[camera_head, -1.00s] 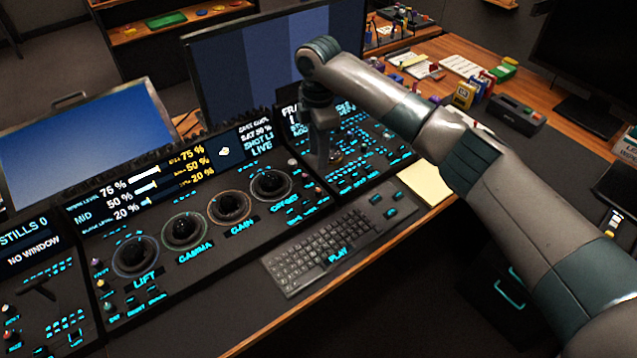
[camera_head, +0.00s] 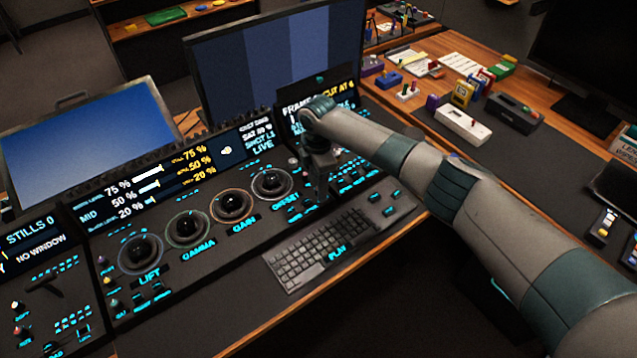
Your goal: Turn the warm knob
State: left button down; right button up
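The trackball panel (camera_head: 205,267) carries a row of dark trackballs marked LIFT (camera_head: 140,250), GAMMA (camera_head: 187,228), GAIN (camera_head: 231,205) and OFFSET (camera_head: 271,183). Small knobs (camera_head: 107,280) stand in a column left of the LIFT ball, and a small knob (camera_head: 293,161) shows right of the OFFSET ball. I cannot read a label marking the warm knob. My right gripper (camera_head: 321,198) points down at the panel just right of the OFFSET ball, and hides the controls under it. Its fingers are too small and dark to tell open from shut. My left gripper is not in view.
A keyboard (camera_head: 325,249) lies in front of the gripper. A monitor (camera_head: 275,62) and a lit readout strip (camera_head: 160,180) stand behind the panel. A white box (camera_head: 462,124) and several coloured items sit on the wooden desk at right. My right arm crosses from the lower right.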

grip_shut()
jog(key=shift+r, duration=0.1)
jog(key=m+p, duration=0.2)
jog(key=m, duration=0.2)
jog(key=shift+r+p, duration=0.1)
jog(key=shift+p, duration=0.3)
jog(key=shift+m+p, duration=1)
jog(key=shift+m, duration=0.9)
grip_release()
